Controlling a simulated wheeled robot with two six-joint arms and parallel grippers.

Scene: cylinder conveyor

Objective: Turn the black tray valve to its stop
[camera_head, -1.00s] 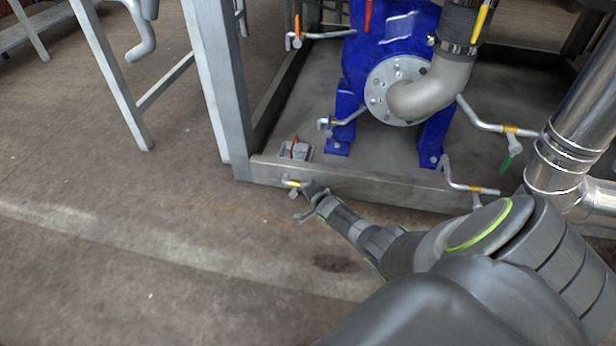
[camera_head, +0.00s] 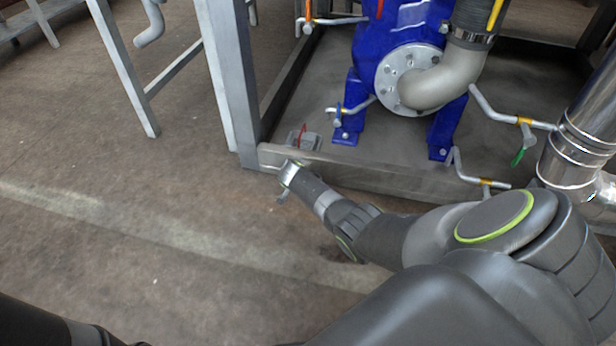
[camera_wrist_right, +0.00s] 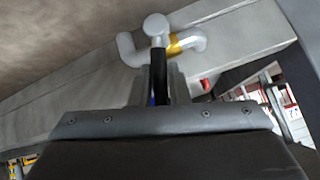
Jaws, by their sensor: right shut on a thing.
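The tray valve shows in the right wrist view: a black lever handle (camera_wrist_right: 160,72) on a grey round valve stem (camera_wrist_right: 156,28), with a yellow band (camera_wrist_right: 176,44) on the bent grey pipe. My right gripper (camera_head: 286,184) is at the left front corner of the steel tray (camera_head: 345,174). Its fingers are shut on the black handle in the right wrist view. In the head view my gripper and wrist hide the valve. My left gripper is out of view.
A blue pump (camera_head: 395,45) stands on the tray. Valves with green (camera_head: 518,156), orange (camera_head: 308,10) and red (camera_head: 303,132) handles sit around it. A shiny steel pipe (camera_head: 572,150) is at right and a grey frame post (camera_head: 230,80) at left. Floor in front is clear.

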